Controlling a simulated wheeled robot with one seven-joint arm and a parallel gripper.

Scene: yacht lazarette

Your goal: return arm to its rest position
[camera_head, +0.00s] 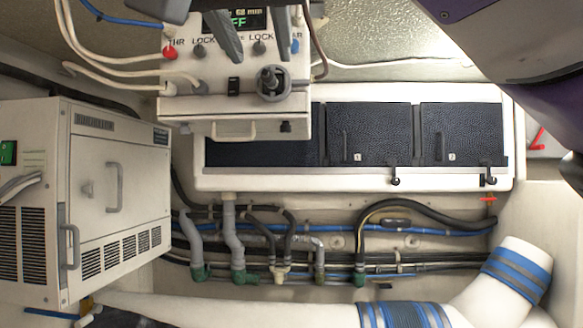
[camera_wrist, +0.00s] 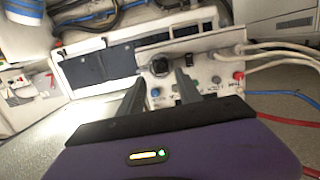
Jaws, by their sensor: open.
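My gripper (camera_wrist: 159,77) is open and empty in the wrist view. Its two dark fingers stand apart in front of the white control box (camera_wrist: 205,62). In the head view the fingers hang down from the top edge over the front of the same control box (camera_head: 190,85). Part of my purple arm (camera_head: 500,45) fills the upper right of the head view. The box has a red knob (camera_head: 170,52), several dark knobs and a large round dark control (camera_head: 272,82). The fingers hide part of its panel, and I cannot tell whether they touch it.
A white cabinet (camera_head: 120,150) with vents stands at the left. A white rack with dark textured doors (camera_head: 368,130) is behind the control box. Hoses and pipes (camera_head: 330,232) run below it. A large white pipe with blue bands (camera_head: 515,270) crosses the lower right. White cables (camera_head: 110,58) hang at upper left.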

